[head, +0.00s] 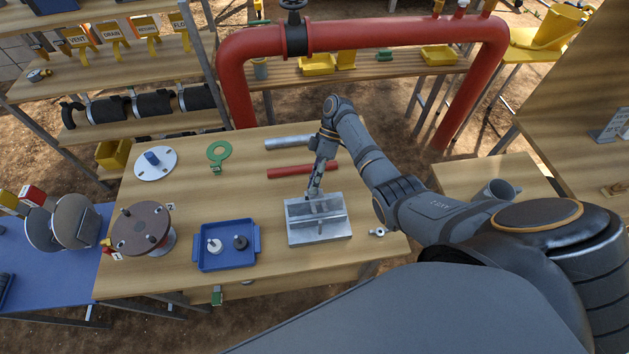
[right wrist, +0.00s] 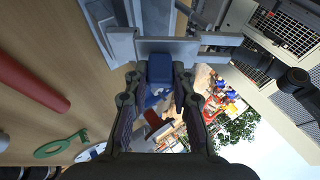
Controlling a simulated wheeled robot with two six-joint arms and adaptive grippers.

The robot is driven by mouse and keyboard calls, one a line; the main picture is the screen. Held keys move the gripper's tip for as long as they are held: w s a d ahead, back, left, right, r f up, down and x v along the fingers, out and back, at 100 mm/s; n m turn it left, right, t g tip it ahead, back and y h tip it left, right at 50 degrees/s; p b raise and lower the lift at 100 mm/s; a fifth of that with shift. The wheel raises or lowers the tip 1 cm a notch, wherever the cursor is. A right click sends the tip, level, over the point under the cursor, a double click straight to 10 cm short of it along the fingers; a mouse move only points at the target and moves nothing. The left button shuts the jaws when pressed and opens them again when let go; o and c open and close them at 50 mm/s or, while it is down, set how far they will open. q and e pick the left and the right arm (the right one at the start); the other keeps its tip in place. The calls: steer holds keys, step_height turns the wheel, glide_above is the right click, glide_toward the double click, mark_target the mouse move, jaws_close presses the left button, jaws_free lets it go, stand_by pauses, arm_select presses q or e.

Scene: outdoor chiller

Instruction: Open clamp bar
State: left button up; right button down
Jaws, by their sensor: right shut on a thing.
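The clamp is a grey metal fixture (head: 320,232) with a flat base on the wooden table, right of the blue tray in the head view. Its clamp bar (head: 330,219) runs across its top. My right gripper (head: 313,190) reaches down to the bar from behind. In the right wrist view the grey bar (right wrist: 190,46) crosses just beyond the fingers. My right gripper (right wrist: 160,84) is shut on a blue block-like grip (right wrist: 160,68) at the bar. The fingertips partly hide this grip. My left gripper is not in view.
A blue tray (head: 229,263) with two small parts lies left of the clamp. A red rod (head: 302,170) and a grey rod (head: 288,142) lie behind it. A brown flange (head: 140,230) stands at left. A red pipe (head: 385,37) arches behind the table.

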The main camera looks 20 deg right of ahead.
steer(key=c, duration=1.1)
jaws_free()
